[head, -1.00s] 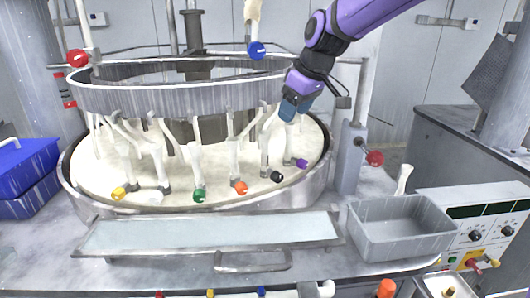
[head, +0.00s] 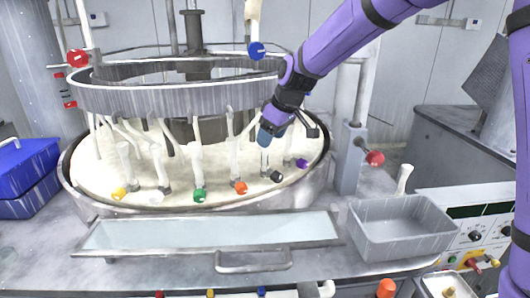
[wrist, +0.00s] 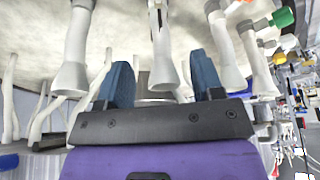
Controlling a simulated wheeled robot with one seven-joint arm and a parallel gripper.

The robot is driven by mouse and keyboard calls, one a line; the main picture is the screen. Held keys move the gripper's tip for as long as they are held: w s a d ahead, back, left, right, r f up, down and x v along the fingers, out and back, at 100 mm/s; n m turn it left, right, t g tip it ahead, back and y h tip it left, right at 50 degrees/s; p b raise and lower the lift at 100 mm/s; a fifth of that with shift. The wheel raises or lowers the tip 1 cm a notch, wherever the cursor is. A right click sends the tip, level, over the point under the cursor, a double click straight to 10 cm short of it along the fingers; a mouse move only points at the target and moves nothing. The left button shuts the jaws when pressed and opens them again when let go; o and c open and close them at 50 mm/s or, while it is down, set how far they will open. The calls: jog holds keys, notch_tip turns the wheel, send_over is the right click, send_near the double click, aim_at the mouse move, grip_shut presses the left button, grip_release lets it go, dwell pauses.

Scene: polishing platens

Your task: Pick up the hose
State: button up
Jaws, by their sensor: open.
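Several white hoses hang from the metal ring over the round platen (head: 110,177). One hose with a black cap (head: 277,176) is just below my gripper (head: 268,138) in the head view. In the wrist view, my gripper (wrist: 163,78) has its two blue fingers spread apart. A white hose (wrist: 163,58) with a flared end shows in the gap between them. Other white hoses stand close on both sides of the fingers. The upper part of the black-capped hose is partly hidden by my gripper.
Hoses with purple (head: 302,163), orange (head: 238,187) and green (head: 200,195) caps stand close by. The metal ring (head: 180,97) runs beside my gripper. A grey bin (head: 400,240), a shallow tray (head: 205,238) and a post with a red knob (head: 375,158) stand in front and to the right.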

aim_at(265, 152)
jog(key=x, duration=0.3)
jog(key=shift+a+f, duration=0.15)
jog(key=shift+f, duration=0.1)
jog(key=shift+c, duration=0.4)
jog(key=c, duration=0.9)
jog(key=shift+r, duration=0.1)
